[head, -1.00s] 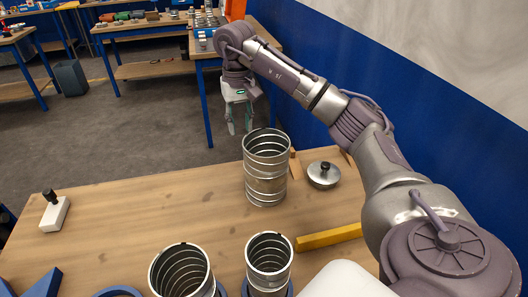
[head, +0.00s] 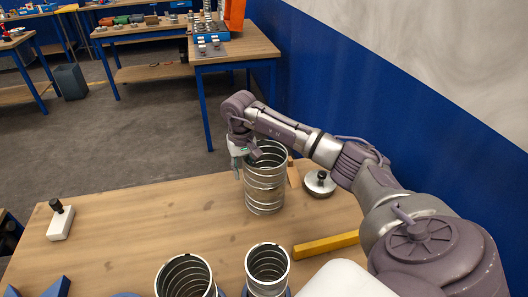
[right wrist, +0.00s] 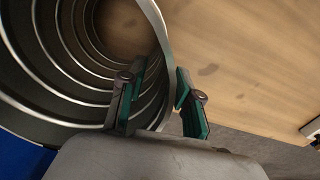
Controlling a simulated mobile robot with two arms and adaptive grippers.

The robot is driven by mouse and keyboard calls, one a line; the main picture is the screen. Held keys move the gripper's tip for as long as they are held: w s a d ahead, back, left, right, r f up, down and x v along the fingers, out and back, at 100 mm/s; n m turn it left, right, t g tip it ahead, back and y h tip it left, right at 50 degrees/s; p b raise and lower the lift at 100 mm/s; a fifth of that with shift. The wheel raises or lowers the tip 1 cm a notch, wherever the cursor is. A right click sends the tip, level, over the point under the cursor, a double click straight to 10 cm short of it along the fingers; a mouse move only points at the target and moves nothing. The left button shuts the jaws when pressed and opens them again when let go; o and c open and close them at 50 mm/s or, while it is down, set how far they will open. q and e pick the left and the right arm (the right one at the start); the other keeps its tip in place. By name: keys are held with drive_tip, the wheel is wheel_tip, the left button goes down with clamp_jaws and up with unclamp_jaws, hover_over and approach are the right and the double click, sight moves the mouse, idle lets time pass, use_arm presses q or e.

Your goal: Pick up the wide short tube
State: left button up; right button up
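A ribbed metal tube (head: 265,192) stands upright, open end up, at the back of the wooden table. Two more ribbed tubes stand at the front edge, a wider one (head: 185,277) and a narrower one (head: 268,268), both cut off by the frame; I cannot tell their heights. My right gripper (head: 237,165) points down at the left rim of the back tube. In the right wrist view, the right gripper (right wrist: 157,100) is open, with one finger inside the tube (right wrist: 60,50) and one outside, the wall between them. My left gripper is out of view.
A round metal lid with a black knob (head: 320,183) and a yellow bar (head: 326,244) lie right of the tubes. A white block with a black knob (head: 60,222) is far left. The table's left middle is clear. A blue-and-grey wall (head: 400,130) runs along the right.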

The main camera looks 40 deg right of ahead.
clamp_jaws()
drive_tip(key=shift+r, duration=0.1)
idle(0.5)
